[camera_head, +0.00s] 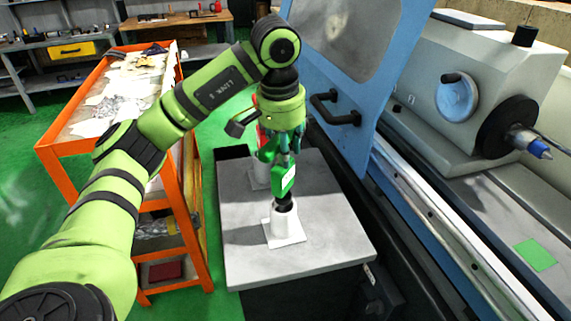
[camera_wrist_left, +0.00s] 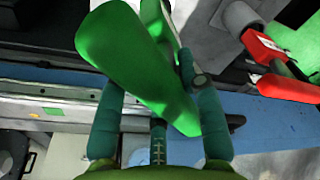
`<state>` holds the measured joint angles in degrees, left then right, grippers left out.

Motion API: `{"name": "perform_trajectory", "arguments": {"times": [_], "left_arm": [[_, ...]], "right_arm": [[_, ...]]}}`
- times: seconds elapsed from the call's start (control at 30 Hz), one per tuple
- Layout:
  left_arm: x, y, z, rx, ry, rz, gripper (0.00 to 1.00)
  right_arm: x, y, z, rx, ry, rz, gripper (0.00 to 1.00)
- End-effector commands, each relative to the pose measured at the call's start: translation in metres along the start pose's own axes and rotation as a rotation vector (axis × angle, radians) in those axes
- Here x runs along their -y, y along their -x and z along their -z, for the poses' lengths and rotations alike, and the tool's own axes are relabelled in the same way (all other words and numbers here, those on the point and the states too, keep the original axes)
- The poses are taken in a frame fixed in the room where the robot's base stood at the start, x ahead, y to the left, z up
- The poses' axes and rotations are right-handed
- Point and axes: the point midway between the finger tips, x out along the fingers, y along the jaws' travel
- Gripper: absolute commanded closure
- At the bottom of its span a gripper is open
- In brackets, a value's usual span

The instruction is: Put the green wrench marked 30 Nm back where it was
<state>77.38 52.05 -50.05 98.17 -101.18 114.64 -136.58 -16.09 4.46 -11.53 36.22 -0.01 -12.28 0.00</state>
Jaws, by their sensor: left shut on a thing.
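My left gripper (camera_head: 281,150) is shut on the green wrench (camera_head: 284,180) and holds it roughly upright, black end down. The wrench has a pale label on its side; I cannot read the marking. Its black lower end is at the mouth of a light grey cup-shaped holder (camera_head: 283,227) on a square base; I cannot tell how deep it sits. In the left wrist view the green wrench (camera_wrist_left: 140,62) fills the space between the gripper's fingers (camera_wrist_left: 160,105). My right gripper is out of view.
A red wrench (camera_wrist_left: 285,88) stands close beside my gripper. A second holder (camera_head: 256,175) is behind the first on the grey table (camera_head: 335,255). The blue machine door (camera_head: 345,100) with its black handle is close on the right. An orange cart (camera_head: 180,200) stands left.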

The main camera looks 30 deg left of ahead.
Motion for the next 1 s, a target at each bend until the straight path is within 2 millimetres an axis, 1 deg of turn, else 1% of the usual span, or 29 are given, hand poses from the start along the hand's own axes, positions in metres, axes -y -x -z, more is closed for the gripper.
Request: {"name": "perform_trajectory", "arguments": {"times": [0.03, 0.2, 0.27, 0.37, 0.63, 0.67, 0.7, 0.73, 1.0], "left_arm": [[-0.001, -0.007, -0.002, 0.002, -0.002, -0.001, 1.0], [0.0, -0.027, -0.004, 0.002, -0.001, 0.0, 1.0], [0.0, -0.032, -0.005, 0.001, -0.001, 0.0, 1.0], [0.0, -0.034, -0.005, -0.002, -0.001, 0.0, 1.0], [0.0, -0.037, -0.005, -0.001, 0.0, -0.001, 1.0], [0.0, -0.039, -0.006, 0.002, -0.001, 0.0, 0.59], [0.0, -0.038, -0.006, 0.002, -0.001, 0.0, 0.43], [0.0, -0.038, -0.006, 0.002, -0.001, 0.0, 0.39], [0.0, -0.037, -0.006, 0.002, -0.001, 0.0, 0.39]], "right_arm": [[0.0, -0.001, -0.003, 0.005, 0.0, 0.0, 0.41], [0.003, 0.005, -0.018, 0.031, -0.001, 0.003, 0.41], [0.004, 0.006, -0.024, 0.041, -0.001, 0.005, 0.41], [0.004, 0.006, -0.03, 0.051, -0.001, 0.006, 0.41], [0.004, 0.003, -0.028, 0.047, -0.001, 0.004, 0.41], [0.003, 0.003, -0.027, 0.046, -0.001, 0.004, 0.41], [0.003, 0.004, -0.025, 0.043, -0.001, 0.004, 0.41], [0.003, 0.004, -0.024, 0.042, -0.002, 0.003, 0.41], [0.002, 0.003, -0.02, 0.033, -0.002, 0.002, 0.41]]}}
